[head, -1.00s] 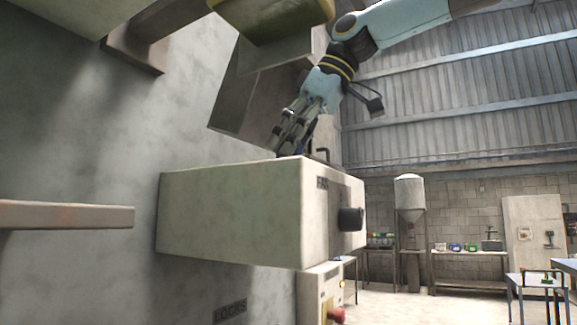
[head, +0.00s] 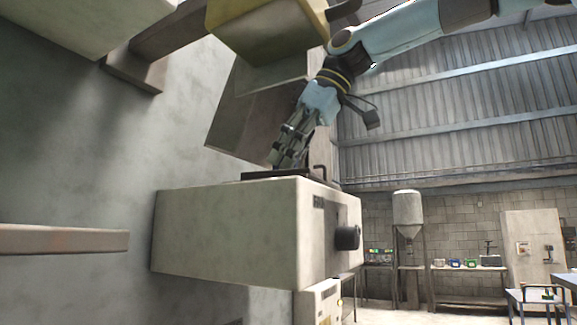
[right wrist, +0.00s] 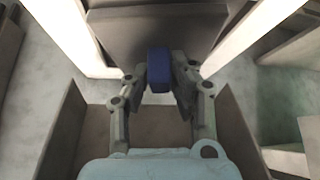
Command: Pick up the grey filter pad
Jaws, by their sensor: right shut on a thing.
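My right gripper (head: 285,163) points down over a pale box on the wall in the head view. In the right wrist view its two fingers (right wrist: 160,85) are shut on a dark blue tab (right wrist: 159,70). A flat grey slab, which looks like the filter pad (right wrist: 135,30), lies just beyond the tab; their join is partly hidden. In the head view a thin dark plate (head: 262,176) shows at the box top under the fingers; I cannot tell whether it is the pad or whether it touches the box. My left gripper is not in view.
The pale box (head: 225,235) has a black knob (head: 346,238) on its front. An open angled chute (head: 235,120) and a yellowish housing (head: 265,25) hang close above the gripper. A wall ledge (head: 60,239) sticks out at left. Open room lies to the right.

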